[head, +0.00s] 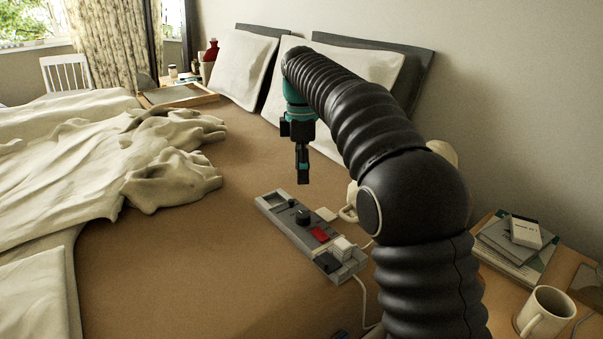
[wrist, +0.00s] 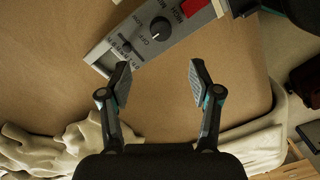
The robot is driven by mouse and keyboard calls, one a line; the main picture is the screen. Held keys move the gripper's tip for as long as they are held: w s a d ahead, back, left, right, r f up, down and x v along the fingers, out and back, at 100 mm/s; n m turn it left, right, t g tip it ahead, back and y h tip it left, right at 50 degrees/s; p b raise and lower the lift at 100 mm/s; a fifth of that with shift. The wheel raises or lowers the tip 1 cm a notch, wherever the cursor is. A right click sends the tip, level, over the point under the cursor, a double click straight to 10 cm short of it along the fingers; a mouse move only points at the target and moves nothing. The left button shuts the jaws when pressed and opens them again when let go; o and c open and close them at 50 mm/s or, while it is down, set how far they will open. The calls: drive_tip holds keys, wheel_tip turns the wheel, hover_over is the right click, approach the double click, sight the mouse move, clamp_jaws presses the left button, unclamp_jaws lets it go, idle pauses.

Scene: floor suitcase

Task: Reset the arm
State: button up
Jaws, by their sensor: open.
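My arm rises on the right of the head view and bends over the bed. My gripper (head: 303,165) hangs pointing down above the brown bed sheet (head: 170,255), a little above and behind a grey control panel. In the wrist view my gripper (wrist: 160,82) is open, with two grey-padded fingers well apart and nothing between them. The grey control panel (head: 287,230) lies on the bed with a black knob, a red part and a white switch. It also shows at the top of the wrist view (wrist: 187,25), beyond the fingertips.
Pillows (head: 240,68) stand at the headboard. A white cable runs from the panel.

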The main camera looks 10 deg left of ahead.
drive_tip(key=f+m, duration=0.2)
drive_tip(key=s+d+f+m, duration=0.1)
drive_tip(key=f+m, duration=0.1)
drive_tip(key=m, duration=0.1)
drive_tip(key=d+f+m, duration=0.1)
drive_tip(key=f+m, duration=0.1)
drive_tip(key=m, duration=0.1)
drive_tip(key=shift+s+d+f+t, duration=0.1)
drive_tip(key=shift+s+f+t, duration=0.05)
drive_tip(key=shift+f+t, duration=0.25)
drive_tip(key=s+d+m+t, duration=0.5)
drive_tip(key=s+d+m, duration=0.8)
drive_tip(key=s+d, duration=1.3)
drive_tip(key=shift+s+d, duration=0.4)
drive_tip(key=shift+s, duration=1.35)
